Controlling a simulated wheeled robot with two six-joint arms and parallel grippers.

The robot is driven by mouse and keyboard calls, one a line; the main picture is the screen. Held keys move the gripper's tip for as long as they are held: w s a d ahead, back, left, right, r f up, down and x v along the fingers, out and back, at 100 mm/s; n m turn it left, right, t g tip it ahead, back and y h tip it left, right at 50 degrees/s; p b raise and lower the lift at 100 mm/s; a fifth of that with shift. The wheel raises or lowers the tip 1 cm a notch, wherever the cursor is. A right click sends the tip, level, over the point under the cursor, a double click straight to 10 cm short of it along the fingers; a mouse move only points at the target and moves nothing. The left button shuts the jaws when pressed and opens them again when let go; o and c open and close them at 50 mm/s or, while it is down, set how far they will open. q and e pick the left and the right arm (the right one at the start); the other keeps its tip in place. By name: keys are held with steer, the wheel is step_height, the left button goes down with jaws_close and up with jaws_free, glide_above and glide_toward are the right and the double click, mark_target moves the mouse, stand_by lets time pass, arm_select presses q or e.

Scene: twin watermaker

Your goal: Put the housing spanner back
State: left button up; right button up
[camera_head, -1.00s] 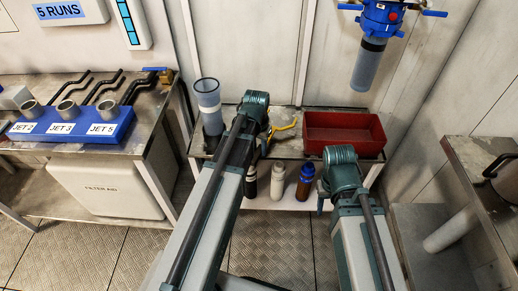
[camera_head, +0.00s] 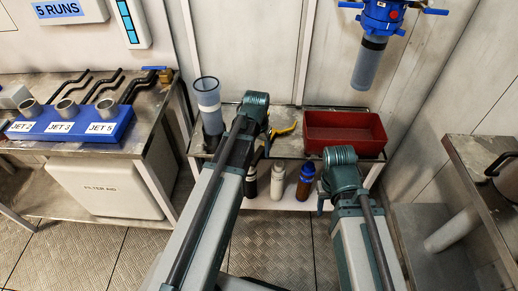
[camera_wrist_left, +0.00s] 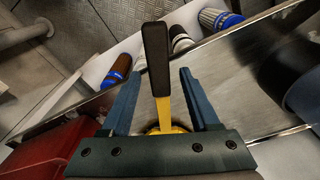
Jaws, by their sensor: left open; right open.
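The housing spanner is yellow with a black handle. In the wrist view its handle (camera_wrist_left: 158,60) lies between the two spread fingers of my left gripper (camera_wrist_left: 157,95), with gaps on both sides. In the head view its yellow end (camera_head: 284,130) shows over the steel bench (camera_head: 285,148), right of my left gripper (camera_head: 263,140), which is partly hidden by its arm. I cannot tell whether the spanner rests fully on the bench. My left gripper is open. My right gripper (camera_head: 321,200) is open and empty, in front of the bench; its fingers are mostly hidden.
A red tray (camera_head: 345,121) sits on the bench's right part. A clear filter housing (camera_head: 209,103) stands on its left. A blue-topped housing (camera_head: 368,65) hangs above right.

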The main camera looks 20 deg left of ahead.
arm_select(q)
step_height(320, 180, up, 13)
steer(key=s+p, duration=0.1)
steer(key=p, duration=1.1)
steer(key=shift+p, duration=0.35)
steer(key=s+d+m+g+y, duration=0.1)
steer(key=s+d+m, duration=0.1)
steer(key=s+d, duration=1.2)
steer(key=shift+s+d+m, duration=0.3)
steer(key=shift+d, duration=0.1)
step_height(320, 180, up, 8)
steer(key=p, duration=0.8)
steer(key=shift+r, duration=0.2)
